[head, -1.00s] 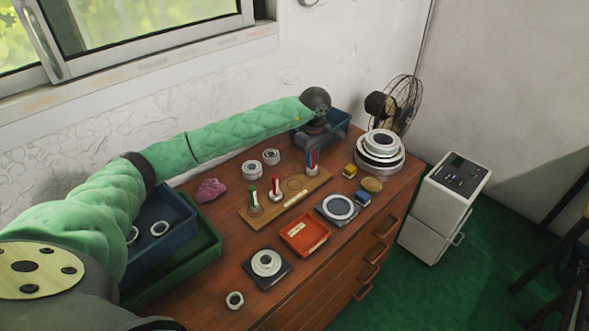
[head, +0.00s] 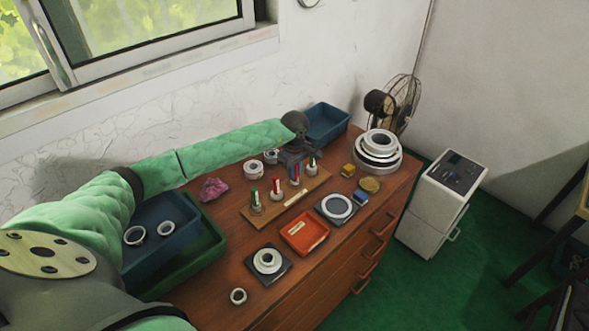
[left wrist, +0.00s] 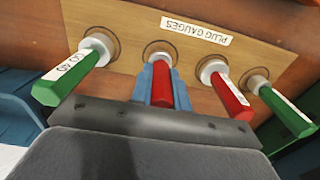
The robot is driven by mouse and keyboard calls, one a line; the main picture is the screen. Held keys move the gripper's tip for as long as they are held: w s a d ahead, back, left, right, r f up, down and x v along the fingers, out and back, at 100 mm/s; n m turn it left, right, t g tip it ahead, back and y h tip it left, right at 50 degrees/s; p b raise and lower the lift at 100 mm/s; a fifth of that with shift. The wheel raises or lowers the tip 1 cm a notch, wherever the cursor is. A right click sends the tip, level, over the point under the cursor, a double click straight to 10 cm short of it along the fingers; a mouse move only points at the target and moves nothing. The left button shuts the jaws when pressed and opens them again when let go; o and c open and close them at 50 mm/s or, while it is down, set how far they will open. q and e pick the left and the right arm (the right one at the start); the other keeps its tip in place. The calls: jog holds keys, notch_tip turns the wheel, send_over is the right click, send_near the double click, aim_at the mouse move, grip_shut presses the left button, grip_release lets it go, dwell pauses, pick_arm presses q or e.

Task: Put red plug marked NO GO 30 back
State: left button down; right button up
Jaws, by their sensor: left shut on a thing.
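My left gripper (left wrist: 160,88) is shut on a red plug (left wrist: 161,80), which also shows between the fingers in the head view (head: 295,180). The plug's light end is at a ringed hole in the wooden plug gauge board (left wrist: 125,17); I cannot tell how deep it sits. Its marking is not readable. In the left wrist view another red plug (left wrist: 231,95) stands to its right, with a green plug (left wrist: 287,112) beyond. A green plug with a GO label (left wrist: 70,75) stands to its left. The board also shows in the head view (head: 290,203).
An orange tray (head: 304,234), a dark pad with a ring (head: 267,262) and another ring pad (head: 337,208) lie in front of the board. White rings (head: 254,169) and a pink cloth (head: 212,189) lie behind and left. Blue bins stand at left (head: 160,215) and back (head: 327,122).

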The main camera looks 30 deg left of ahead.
pick_arm(q)
jog(key=shift+f, duration=0.15)
jog(key=shift+f, duration=0.15)
jog(key=c, duration=1.6)
grip_release()
jog(key=shift+c, duration=0.2)
jog(key=o, duration=0.3)
jog(key=shift+r, duration=0.2)
